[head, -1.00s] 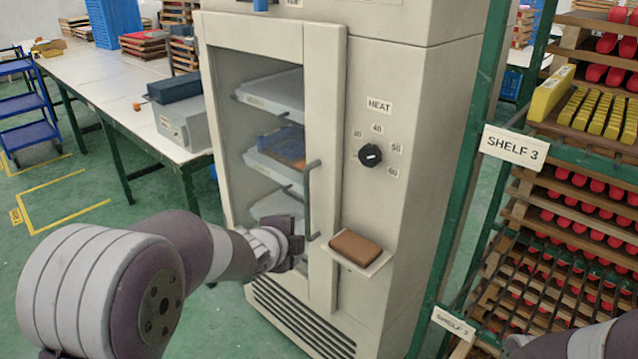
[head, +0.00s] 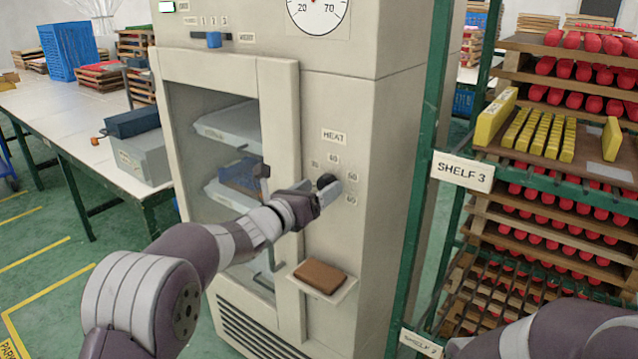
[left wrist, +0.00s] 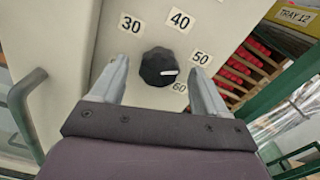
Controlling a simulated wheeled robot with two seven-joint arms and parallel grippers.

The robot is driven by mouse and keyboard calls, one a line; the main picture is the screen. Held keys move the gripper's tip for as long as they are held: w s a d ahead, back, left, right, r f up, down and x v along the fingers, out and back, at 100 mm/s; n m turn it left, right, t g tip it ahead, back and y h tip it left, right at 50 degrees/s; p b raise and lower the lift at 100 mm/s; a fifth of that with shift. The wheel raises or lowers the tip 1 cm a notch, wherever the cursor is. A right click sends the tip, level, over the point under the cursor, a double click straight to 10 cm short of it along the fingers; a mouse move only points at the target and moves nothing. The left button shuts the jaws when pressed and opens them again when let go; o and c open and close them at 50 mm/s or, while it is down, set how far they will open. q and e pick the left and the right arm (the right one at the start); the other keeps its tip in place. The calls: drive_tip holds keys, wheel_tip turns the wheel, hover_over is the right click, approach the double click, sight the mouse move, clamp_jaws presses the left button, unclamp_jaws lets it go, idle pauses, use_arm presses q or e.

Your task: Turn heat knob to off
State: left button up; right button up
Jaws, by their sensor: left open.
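The black heat knob (head: 327,182) is on the cabinet front below the HEAT label (head: 334,137). In the left wrist view the knob (left wrist: 159,67) has a white pointer mark directed right, between the 50 label (left wrist: 200,57) and the 60 label (left wrist: 180,87). My left gripper (head: 328,188) is at the knob, open, with one finger on each side of it. In the left wrist view the gripper (left wrist: 160,80) shows gaps between both fingers and the knob. No off mark can be made out. My right gripper is out of view.
A small ledge with a brown block (head: 320,277) juts out below the knob. The glass door's handle (head: 268,255) is to the left. A green shelf rack (head: 430,190) stands close on the right.

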use_arm(q)
drive_tip(key=shift+w+d, duration=0.25)
drive_tip(key=shift+w, duration=0.1)
drive_tip(key=c, duration=1)
drive_tip(key=shift+c, duration=0.2)
